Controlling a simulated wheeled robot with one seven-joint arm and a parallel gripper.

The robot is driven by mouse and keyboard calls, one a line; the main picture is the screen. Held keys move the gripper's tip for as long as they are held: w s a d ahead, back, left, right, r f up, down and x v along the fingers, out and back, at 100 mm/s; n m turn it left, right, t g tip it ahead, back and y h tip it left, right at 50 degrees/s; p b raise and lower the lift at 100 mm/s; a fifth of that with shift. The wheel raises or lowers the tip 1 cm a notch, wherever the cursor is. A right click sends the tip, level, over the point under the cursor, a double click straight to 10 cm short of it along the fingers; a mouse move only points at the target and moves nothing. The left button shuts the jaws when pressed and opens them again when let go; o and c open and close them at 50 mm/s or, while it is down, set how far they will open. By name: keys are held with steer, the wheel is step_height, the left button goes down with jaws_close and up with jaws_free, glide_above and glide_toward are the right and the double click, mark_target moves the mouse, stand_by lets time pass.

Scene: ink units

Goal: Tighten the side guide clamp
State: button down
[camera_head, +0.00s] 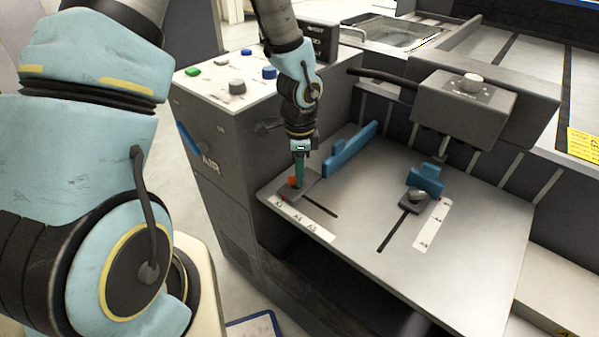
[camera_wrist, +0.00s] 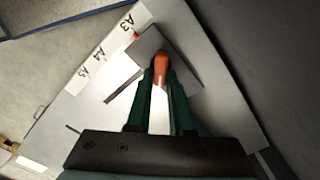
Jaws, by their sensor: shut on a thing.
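My gripper (camera_head: 299,170) reaches down at the left end of the grey feed table. In the wrist view its green fingers (camera_wrist: 161,88) are shut on an orange clamp lever (camera_wrist: 161,66), which also shows as a small orange patch in the head view (camera_head: 292,181). The lever sits on a dark grey clamp block (camera_wrist: 149,45) beside the A3 end of the size scale (camera_wrist: 103,57). The blue side guide (camera_head: 350,149) stands just right of the gripper in the head view. The fingers hide part of the lever.
A control box (camera_head: 228,87) with coloured buttons stands left of my gripper. The middle of the table (camera_head: 350,205) is clear.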

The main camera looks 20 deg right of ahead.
steer(key=c, duration=0.8)
jaws_free()
steer(key=shift+r, duration=0.1)
step_height(320, 180, up, 11)
steer(key=shift+p, duration=0.4)
steer(key=shift+f, duration=0.2)
